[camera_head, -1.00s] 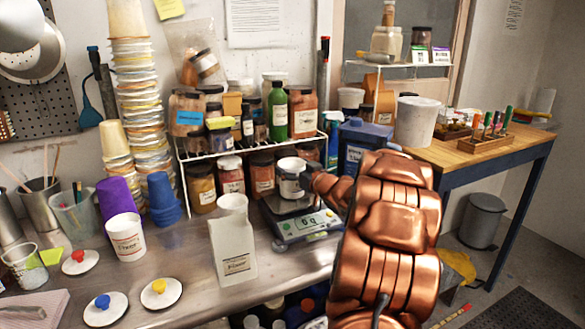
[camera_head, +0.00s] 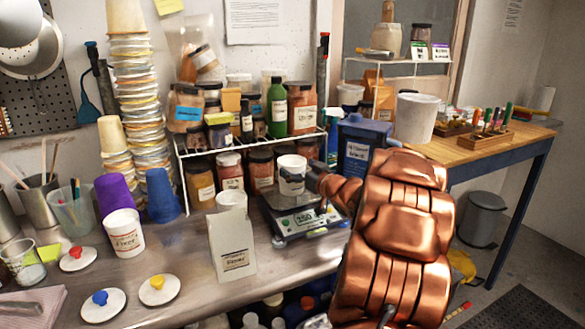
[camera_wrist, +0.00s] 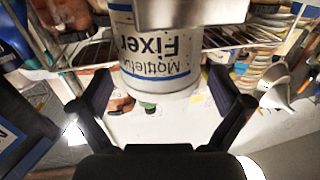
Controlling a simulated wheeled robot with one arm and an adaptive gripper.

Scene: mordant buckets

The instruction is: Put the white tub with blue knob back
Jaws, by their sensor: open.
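A small white tub (camera_head: 292,175) with a printed label is over the pan of the digital scale (camera_head: 302,220) and appears to rest on it. My gripper (camera_head: 316,178) is open at the tub's right side. In the wrist view the tub (camera_wrist: 158,62) appears upside down, its label reading "Fixer", between the two spread dark fingers of my gripper (camera_wrist: 162,100). A white lid with a blue knob (camera_head: 102,304) lies flat on the bench at front left. No blue knob shows on the tub at the scale.
Lids with red (camera_head: 78,258) and yellow (camera_head: 159,290) knobs lie nearby. Another white tub (camera_head: 124,233) and a white carton (camera_head: 232,248) stand left of the scale. A wire rack (camera_head: 250,145) of jars is behind it. A blue container (camera_head: 364,150) stands close right.

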